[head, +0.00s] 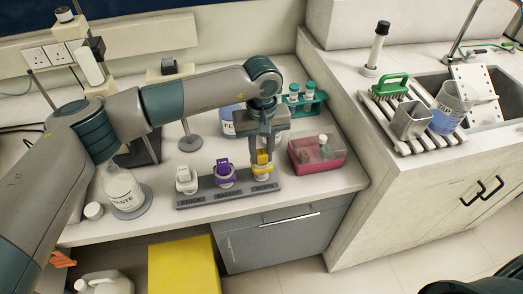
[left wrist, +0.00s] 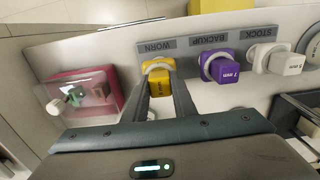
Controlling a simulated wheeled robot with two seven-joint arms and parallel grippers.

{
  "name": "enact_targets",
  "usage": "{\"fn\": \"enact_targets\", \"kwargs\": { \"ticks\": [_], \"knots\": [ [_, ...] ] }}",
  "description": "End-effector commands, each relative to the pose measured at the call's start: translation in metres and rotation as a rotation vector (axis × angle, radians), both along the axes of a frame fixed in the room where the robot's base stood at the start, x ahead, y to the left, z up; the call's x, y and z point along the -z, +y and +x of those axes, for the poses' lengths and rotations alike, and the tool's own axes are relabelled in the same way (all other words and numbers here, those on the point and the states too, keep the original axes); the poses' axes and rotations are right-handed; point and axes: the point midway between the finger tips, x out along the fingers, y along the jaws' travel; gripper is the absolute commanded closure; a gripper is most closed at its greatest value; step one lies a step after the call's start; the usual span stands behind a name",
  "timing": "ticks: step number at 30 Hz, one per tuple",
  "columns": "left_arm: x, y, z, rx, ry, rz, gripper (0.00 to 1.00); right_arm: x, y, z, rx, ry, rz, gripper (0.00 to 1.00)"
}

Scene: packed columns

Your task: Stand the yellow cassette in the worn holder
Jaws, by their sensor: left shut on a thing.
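My left gripper (head: 262,152) points down over the right end of the grey rack (head: 215,197), at the label WORN. It is shut on the yellow cassette (head: 263,169), which also shows between the fingers in the left wrist view (left wrist: 160,87). The cassette is about upright at the worn holder's pale ring (left wrist: 147,66). The fingers hide part of it, so I cannot tell whether its base rests fully down. A purple cassette (head: 224,170) stands in the BACKUP holder and a white one (head: 184,176) in the STOCK holder. My right gripper is not in view.
A pink bin (head: 330,158) with small items stands just right of the rack. A teal bottle rack (head: 308,103) is behind. A waste bottle (head: 122,187) stands to the left. The counter's front edge runs close before the rack.

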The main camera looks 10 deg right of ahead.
Motion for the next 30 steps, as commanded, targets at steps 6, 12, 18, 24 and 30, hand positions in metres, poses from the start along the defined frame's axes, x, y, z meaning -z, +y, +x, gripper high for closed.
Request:
{"fn": "enact_targets", "kwargs": {
  "ticks": [6,12,18,24,30],
  "knots": [
    [0.005,0.0,0.0,0.0,0.0,0.001,1.0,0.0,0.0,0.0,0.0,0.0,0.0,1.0],
    [0.009,0.0,0.0,0.0,0.001,0.0,1.0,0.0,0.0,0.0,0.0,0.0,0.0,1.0],
    [0.013,0.0,0.0,0.0,0.0,0.0,1.0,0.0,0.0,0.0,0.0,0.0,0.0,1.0],
    [0.013,0.0,0.0,0.0,0.0,0.0,0.54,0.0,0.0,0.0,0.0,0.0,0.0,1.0],
    [0.013,0.0,0.0,0.0,0.0,0.0,0.54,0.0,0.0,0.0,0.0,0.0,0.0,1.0]
  ]
}}
